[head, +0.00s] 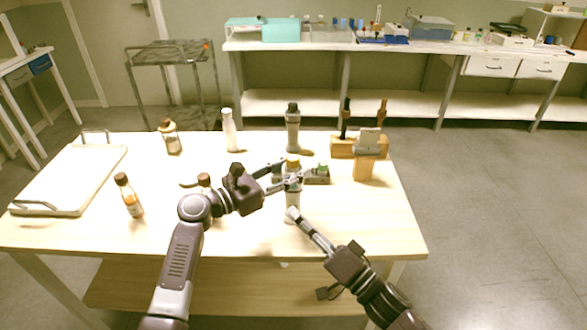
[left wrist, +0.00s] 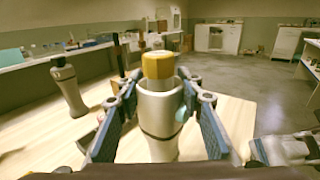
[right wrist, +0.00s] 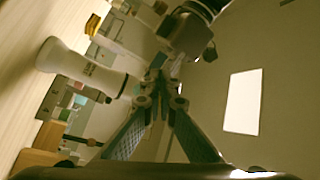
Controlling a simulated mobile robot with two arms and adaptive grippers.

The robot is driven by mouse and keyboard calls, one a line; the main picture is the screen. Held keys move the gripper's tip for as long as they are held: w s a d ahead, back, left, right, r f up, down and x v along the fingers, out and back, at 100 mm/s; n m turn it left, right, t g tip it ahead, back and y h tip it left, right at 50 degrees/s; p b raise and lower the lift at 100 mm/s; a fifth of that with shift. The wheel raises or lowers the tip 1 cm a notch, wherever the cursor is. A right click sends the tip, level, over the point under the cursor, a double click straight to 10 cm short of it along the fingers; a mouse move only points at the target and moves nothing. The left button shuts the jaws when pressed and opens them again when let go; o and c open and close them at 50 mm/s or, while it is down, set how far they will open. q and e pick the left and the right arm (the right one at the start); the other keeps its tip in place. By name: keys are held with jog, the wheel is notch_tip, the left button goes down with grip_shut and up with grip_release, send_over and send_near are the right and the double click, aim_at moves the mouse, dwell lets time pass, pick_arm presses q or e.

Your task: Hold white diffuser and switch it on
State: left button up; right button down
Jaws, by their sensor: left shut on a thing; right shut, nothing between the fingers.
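The white diffuser (head: 293,200) has a yellow-brown cap and stands upright near the front middle of the table. My left gripper (head: 284,181) is shut around its body. The left wrist view shows the white body of the diffuser (left wrist: 157,105) between the blue-padded fingers, its cap clear above them. A small greenish spot is on its right side there. My right gripper (head: 294,214) is shut and empty, its tip close to the diffuser's lower front. I cannot tell whether it touches. The right wrist view shows its fingers (right wrist: 162,92) closed together.
Behind the diffuser are a grey bottle (head: 292,128), a white bottle (head: 229,130) and a grey device with green (head: 318,174). A wooden block (head: 365,168) stands right. At left are a brown-capped bottle (head: 131,197) and a tray (head: 65,180). The table's front right is clear.

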jog(key=w, duration=0.6)
jog(key=shift+w, duration=0.25)
dwell(1.2)
jog(key=shift+w, duration=0.3)
jog(key=shift+s, duration=0.45)
jog(key=s, duration=0.6)
dwell(0.5)
